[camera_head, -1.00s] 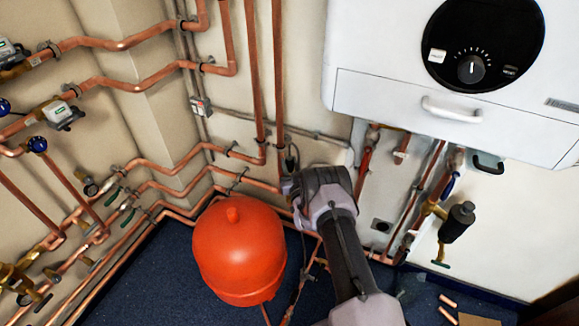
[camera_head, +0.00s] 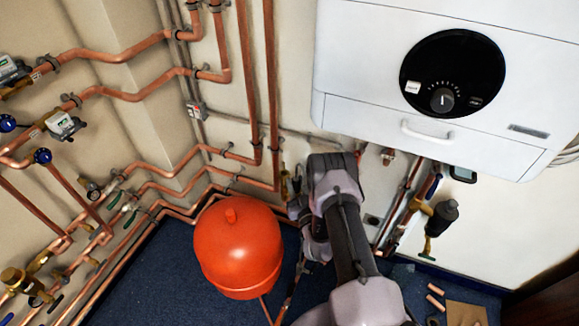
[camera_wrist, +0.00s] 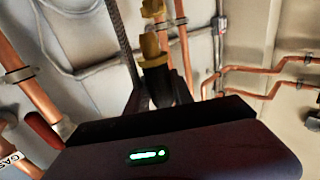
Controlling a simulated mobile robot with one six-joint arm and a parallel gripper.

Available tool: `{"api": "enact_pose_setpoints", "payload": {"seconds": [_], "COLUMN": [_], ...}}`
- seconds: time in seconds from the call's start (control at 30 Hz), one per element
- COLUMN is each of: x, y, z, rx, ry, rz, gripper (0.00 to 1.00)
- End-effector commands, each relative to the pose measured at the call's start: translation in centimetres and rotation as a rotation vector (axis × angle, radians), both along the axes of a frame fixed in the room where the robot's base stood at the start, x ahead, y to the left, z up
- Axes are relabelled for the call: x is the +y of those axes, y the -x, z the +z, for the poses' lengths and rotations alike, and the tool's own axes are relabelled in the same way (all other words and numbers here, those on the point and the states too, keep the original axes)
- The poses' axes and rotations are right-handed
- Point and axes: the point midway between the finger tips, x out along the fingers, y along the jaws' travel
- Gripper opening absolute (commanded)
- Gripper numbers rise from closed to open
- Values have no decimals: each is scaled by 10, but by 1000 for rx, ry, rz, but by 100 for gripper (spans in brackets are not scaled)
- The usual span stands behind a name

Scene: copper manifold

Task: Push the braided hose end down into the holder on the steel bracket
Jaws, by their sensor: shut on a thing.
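In the wrist view, my gripper (camera_wrist: 158,92) is shut on a dark piece with a brass-coloured collar (camera_wrist: 154,61), which appears to be the hose end. A grey, braided-looking hose (camera_wrist: 121,42) runs from the top edge down beside the left finger; where it joins is hidden. Another brass piece (camera_wrist: 152,9) lies in line with the collar. In the head view, my gripper (camera_head: 297,182) is near the wall pipes, behind the orange vessel and largely hidden by my wrist. I cannot make out the steel bracket or its holder clearly, nor whether the hose end is seated.
The orange vessel (camera_head: 238,248) stands just left of my arm. A white boiler (camera_head: 355,60) hangs above and right. Copper pipes (camera_head: 272,95) run close behind my gripper. Copper offcuts (camera_head: 436,296) and a brown sheet (camera_head: 466,313) lie on the blue floor.

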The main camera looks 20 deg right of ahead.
Motion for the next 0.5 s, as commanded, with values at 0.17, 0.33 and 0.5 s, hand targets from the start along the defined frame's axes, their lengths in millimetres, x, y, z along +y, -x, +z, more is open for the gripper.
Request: {"api": "enact_pose_setpoints", "payload": {"seconds": [0.17, 0.33, 0.5], "x": [1, 1, 1], "y": [21, 25, 25], "z": [2, 2, 2], "rx": [0, -1, -1], "ry": [0, -1, -1], "rz": [-1, 0, 0], "gripper": [0, 0, 0]}}
